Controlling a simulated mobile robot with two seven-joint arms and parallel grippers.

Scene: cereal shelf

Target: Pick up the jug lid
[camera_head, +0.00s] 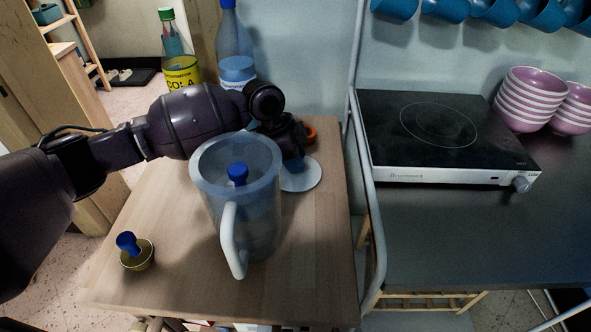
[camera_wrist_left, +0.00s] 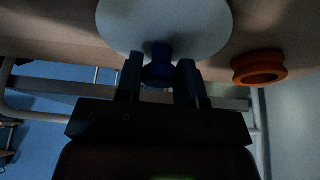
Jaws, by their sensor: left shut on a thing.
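The jug lid is a pale round disc (camera_head: 302,177) with a blue knob, behind and to the right of the jug in the head view. In the wrist view the lid (camera_wrist_left: 165,22) shows at the top, its blue knob between the fingers. My left gripper (camera_wrist_left: 159,68) is shut on this knob. In the head view the left gripper (camera_head: 292,161) is partly hidden behind the clear jug (camera_head: 262,210). The jug stands upright with its white handle toward me, and a blue knob shows through it. I cannot tell whether the lid touches the table.
The wooden table (camera_head: 165,285) also holds a small brass-coloured piece with a blue knob (camera_head: 137,252) at front left. An orange ring (camera_head: 310,132) lies beyond the lid. A rail and hob (camera_head: 440,130) are right.

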